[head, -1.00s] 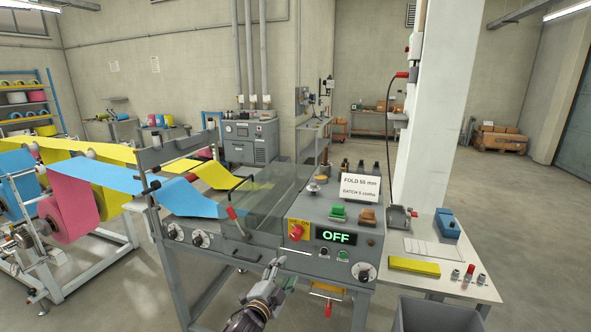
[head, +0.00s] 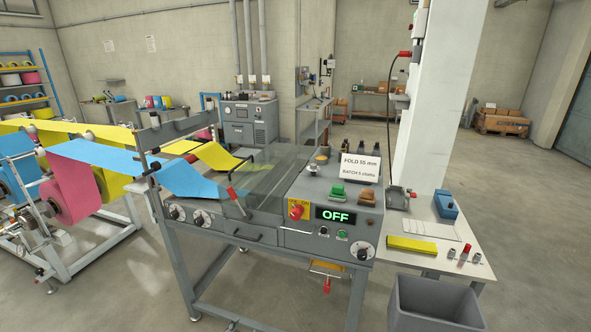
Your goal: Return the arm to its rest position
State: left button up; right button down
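Neither of my grippers nor any part of my arms shows in the head view now. The folding machine (head: 262,222) stands in the middle of the view. Its display (head: 335,215) reads OFF in green. A red knob on a yellow plate (head: 297,211) sits left of the display, and a round dial (head: 361,252) sits at the lower right of the panel. A sign (head: 360,168) on top reads FOLD 55 mm, with a batch line below it. Blue cloth (head: 190,179) and yellow cloth (head: 216,155) run into the machine from the left.
A white side table (head: 470,268) on the right holds a yellow block (head: 411,244), a blue device (head: 445,204) and small parts. A grey bin (head: 436,303) stands in front of it. A roll stand (head: 75,235) is at the left. The right floor is clear.

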pick_arm(q)
jog(key=s+a+f+n+g+y, duration=0.15)
jog(key=s+a+f, duration=0.25)
jog(key=s+f, duration=0.65)
jog(key=s+a+f+n+g, duration=0.2)
jog(key=s+a+f+g, duration=0.15)
jog(key=s+f, duration=0.75)
jog(key=s+f+g, duration=0.2)
jog(key=s+f, duration=0.1)
jog(key=s, duration=1.3)
jog(key=s+d+f+n+g, duration=0.1)
jog(key=s+f, duration=0.3)
jog(key=s, duration=1.2)
jog(key=shift+s+d+g, duration=0.2)
jog(key=shift+s+g, duration=0.1)
jog(key=shift+g, duration=0.4)
